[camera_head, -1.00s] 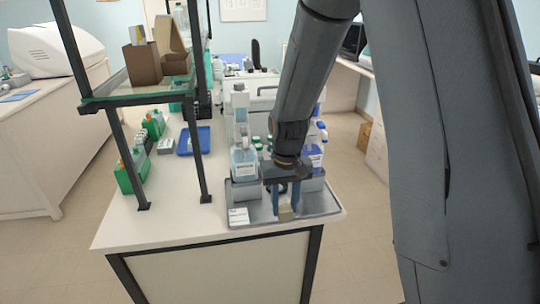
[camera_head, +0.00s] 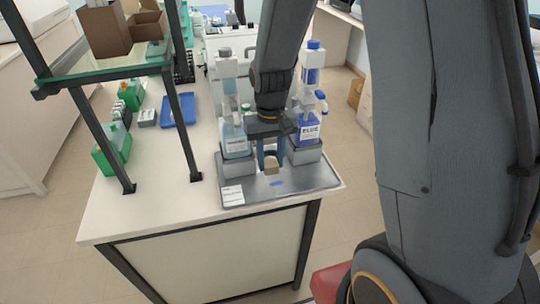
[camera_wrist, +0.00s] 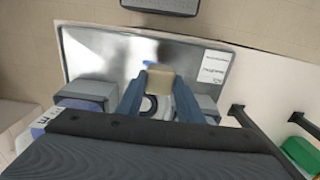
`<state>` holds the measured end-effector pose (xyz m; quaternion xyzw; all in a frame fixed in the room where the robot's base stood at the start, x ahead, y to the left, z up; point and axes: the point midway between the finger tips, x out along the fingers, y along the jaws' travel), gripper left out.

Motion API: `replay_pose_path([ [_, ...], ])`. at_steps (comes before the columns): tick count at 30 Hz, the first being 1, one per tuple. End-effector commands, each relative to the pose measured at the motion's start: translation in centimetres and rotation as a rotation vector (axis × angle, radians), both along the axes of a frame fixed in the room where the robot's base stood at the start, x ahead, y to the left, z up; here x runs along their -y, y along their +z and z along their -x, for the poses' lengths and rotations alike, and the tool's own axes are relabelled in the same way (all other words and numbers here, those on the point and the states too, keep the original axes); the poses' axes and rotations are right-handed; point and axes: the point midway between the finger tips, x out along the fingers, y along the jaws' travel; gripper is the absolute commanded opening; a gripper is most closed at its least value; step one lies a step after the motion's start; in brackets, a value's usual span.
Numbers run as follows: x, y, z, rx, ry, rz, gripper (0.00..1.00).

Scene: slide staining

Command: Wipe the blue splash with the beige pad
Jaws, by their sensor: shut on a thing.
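My gripper (camera_head: 270,165) is shut on the beige pad (camera_head: 271,168) above the metal tray (camera_head: 315,179). The pad also shows between my fingertips in the wrist view (camera_wrist: 159,82). The blue splash (camera_head: 277,184) lies on the tray, just in front of and below the pad in the head view. In the wrist view the splash (camera_wrist: 150,63) shows beyond the pad's edge, partly hidden by it. I cannot tell whether the pad touches the tray.
A bottle labelled BLUE (camera_head: 309,128) and a clear labelled bottle (camera_head: 235,138) stand on grey blocks at the tray's back, either side of my gripper. A white label card (camera_head: 232,195) lies at the tray's left. A shelf post (camera_head: 183,135) stands further left. The tray's right front is clear.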

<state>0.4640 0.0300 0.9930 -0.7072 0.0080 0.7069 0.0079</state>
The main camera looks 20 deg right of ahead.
Motion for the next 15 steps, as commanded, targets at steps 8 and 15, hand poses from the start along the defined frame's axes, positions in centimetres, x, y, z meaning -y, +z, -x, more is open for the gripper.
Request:
replay_pose_path([
  [8, -0.1, -2.9, 0.0, -0.002, 0.002, 0.0, 0.16],
  [15, -0.1, -5.0, -0.1, -0.001, 0.002, 0.0, 0.16],
])
